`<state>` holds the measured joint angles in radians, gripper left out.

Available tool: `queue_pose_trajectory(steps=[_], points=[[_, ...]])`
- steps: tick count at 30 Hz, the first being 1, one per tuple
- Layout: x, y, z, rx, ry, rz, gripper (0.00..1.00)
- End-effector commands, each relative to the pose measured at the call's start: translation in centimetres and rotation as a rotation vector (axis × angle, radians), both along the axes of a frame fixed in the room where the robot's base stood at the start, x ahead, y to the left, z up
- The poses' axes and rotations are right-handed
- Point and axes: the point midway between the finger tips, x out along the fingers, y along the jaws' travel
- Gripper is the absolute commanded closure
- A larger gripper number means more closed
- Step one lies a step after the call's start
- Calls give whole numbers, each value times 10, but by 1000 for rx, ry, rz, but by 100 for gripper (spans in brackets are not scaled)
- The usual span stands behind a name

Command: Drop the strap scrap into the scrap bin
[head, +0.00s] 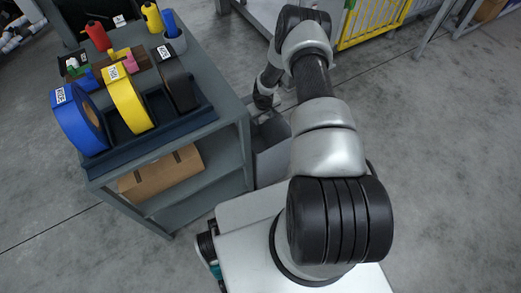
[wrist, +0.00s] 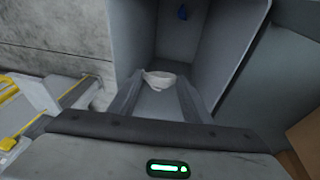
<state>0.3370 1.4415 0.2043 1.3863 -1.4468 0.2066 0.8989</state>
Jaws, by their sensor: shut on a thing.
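In the wrist view, my gripper (wrist: 160,84) is shut on a pale, curled strap scrap (wrist: 166,77). The strap scrap shows between the two fingertips. The grey scrap bin (wrist: 212,50) opens around and beyond the fingertips, with its inner walls and floor in sight. The strap scrap appears over the bin's opening; its exact height above the floor cannot be told. In the head view, the scrap bin (head: 272,166) stands on the floor to the right of the cart, partly behind my arm. The strap scrap cannot be made out there.
A yellow barrier (head: 372,20) stands at the back. Open floor lies right.

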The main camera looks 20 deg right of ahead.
Motion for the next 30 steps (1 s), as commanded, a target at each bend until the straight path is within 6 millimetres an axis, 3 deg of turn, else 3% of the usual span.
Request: queue_pose_trajectory(steps=[8,9,12,23,30], points=[[0,0,-1,0,0,-1,93],[0,0,-1,0,0,-1,50],[0,0,-1,0,0,-1,34],[-1,0,5,-1,0,1,34],[-10,5,47,-3,-2,6,34]])
